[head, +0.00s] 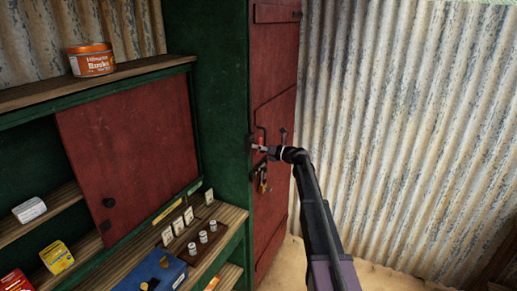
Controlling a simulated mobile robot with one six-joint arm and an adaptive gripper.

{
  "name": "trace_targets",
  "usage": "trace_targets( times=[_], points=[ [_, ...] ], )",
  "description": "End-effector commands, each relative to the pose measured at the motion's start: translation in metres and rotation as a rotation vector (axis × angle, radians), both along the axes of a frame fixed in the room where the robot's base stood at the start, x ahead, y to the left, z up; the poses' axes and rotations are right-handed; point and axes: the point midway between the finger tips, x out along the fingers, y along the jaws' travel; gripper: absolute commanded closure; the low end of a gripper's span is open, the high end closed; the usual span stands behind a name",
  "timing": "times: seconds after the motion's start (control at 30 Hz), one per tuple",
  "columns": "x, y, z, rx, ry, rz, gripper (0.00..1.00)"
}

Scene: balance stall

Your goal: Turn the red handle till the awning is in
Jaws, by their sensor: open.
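A small red piece (261,141), which looks like the red handle, shows at the edge of the tall dark red door (275,88). My gripper (260,148) is open right at it, in front of the door edge. The fingers and the red piece overlap in the picture, so I cannot tell whether they touch. No awning is in view.
A brass padlock (263,186) hangs just below my gripper. At left, a green stall has a red sliding panel (130,150), a tin (91,62) on top, and a blue box (152,273) on a lower shelf. Corrugated metal wall (420,120) stands at right.

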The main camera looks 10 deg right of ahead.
Motion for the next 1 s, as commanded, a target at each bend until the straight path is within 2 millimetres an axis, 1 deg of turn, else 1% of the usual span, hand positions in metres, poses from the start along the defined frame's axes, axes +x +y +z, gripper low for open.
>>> trace_targets(
  times=[0.23,0.27,0.3,0.37,0.4,0.43,0.47,0.8,1.0],
  points=[
    [0.0001,-0.0002,0.0,0.0,0.0,0.0,0.4],
    [0.0001,-0.0002,0.0,0.0,0.0,0.0,0.46],
    [0.0001,-0.0002,0.0,0.0,0.0,0.0,0.58],
    [0.0,-0.0002,0.0,0.0,0.0,0.0,0.76],
    [0.0,-0.0004,0.0,0.0,0.0,0.0,0.88],
    [-0.0001,-0.0003,0.0,0.0,0.0,0.0,0.96],
    [-0.0001,-0.0003,0.0,0.0,0.0,0.0,1.0],
    [0.0001,-0.0002,0.0001,-0.007,-0.01,0.0,1.0],
    [0.0003,-0.0002,0.0,-0.04,-0.056,0.001,1.0]
  ],
)
